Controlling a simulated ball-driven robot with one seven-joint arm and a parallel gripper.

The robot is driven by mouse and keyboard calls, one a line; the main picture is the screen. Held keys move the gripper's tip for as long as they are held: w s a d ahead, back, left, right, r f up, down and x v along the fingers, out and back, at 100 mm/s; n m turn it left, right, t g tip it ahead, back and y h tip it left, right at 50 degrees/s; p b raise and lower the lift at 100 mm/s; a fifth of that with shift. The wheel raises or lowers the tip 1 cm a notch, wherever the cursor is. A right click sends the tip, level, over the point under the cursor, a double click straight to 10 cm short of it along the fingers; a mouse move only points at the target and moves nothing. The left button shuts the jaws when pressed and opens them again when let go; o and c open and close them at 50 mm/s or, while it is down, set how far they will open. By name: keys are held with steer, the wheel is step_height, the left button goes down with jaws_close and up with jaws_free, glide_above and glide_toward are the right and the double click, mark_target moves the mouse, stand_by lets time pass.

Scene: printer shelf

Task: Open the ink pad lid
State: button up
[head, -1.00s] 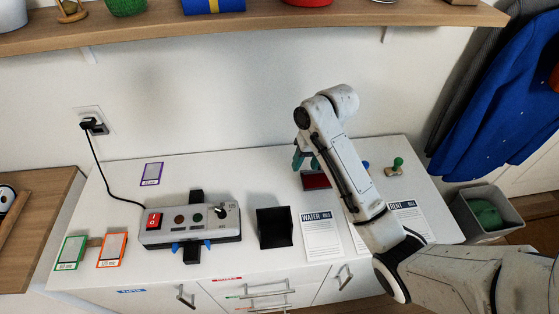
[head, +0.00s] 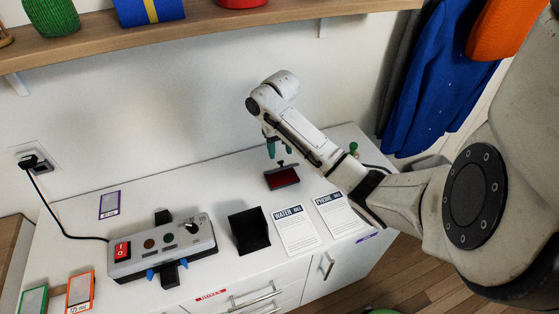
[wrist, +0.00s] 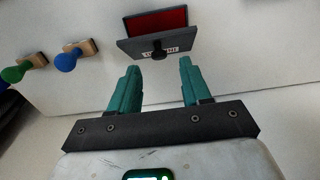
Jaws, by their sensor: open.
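The ink pad (head: 283,180) lies on the white cabinet top near the wall, with its red surface uncovered. Its dark lid (wrist: 140,48) is raised on the wall side of the pad, and its black knob (wrist: 158,50) and a pale label face my gripper in the wrist view. The red pad (wrist: 155,20) shows behind the lid there. My gripper (head: 278,152) is open and empty, on the wall side of the pad. In the wrist view its teal fingers (wrist: 157,68) are apart, short of the knob with a gap. The lid's exact angle is hard to tell.
Green (wrist: 14,73) and blue (wrist: 68,60) stamps stand beside the pad. Bill sheets (head: 294,230), a black holder (head: 250,232) and a grey switch box (head: 162,252) occupy the front and left of the cabinet top. A wooden shelf (head: 215,26) hangs above.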

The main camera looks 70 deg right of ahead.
steer(key=shift+f, duration=2)
jaws_close()
